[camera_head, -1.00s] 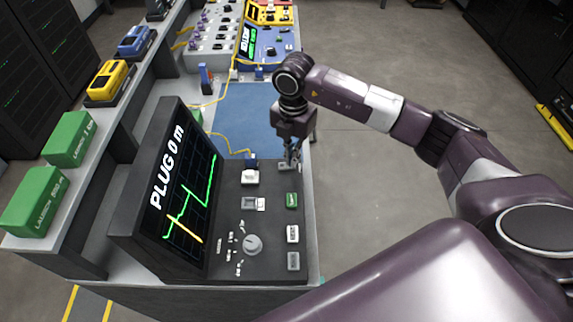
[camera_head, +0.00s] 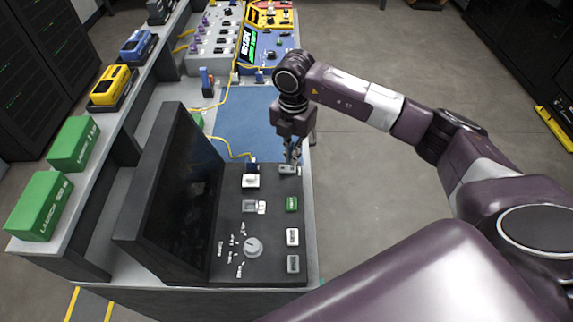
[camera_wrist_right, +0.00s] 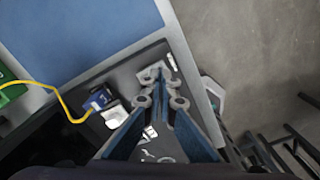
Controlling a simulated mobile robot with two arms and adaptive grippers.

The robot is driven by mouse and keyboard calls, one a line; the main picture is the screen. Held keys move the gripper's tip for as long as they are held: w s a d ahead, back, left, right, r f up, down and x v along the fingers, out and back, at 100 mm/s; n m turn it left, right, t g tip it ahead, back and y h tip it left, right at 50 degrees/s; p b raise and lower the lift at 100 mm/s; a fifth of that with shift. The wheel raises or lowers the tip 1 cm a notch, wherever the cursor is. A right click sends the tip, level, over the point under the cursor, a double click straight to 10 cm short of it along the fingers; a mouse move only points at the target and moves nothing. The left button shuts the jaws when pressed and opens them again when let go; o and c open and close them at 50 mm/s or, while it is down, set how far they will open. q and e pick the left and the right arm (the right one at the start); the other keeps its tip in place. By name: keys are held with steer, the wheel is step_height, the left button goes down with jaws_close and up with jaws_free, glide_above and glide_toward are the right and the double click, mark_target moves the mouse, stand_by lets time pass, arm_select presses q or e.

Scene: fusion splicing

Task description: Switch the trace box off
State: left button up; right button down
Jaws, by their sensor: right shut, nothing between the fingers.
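The trace box (camera_head: 232,270) is a dark console at the front of the bench, with a knob (camera_head: 252,247) and several buttons on its panel. Its tilted screen (camera_head: 185,190) is black. My right gripper (camera_head: 290,168) is shut and empty, its tips down at a small grey switch plate (camera_head: 285,169) at the panel's far right corner. In the right wrist view the closed fingertips (camera_wrist_right: 163,85) are over that same plate (camera_wrist_right: 153,73); they partly hide the switch, so I cannot tell its position. My left gripper is not in view.
A blue plug (camera_head: 253,165) with a yellow cable stands at the panel's far edge, left of the gripper. A blue mat (camera_head: 245,120) lies behind the box. Green boxes (camera_head: 73,143) sit on the left shelf.

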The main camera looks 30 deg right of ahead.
mark_target(292, 169)
steer(key=shift+r+p, duration=1.3)
steer(key=shift+r, duration=0.85)
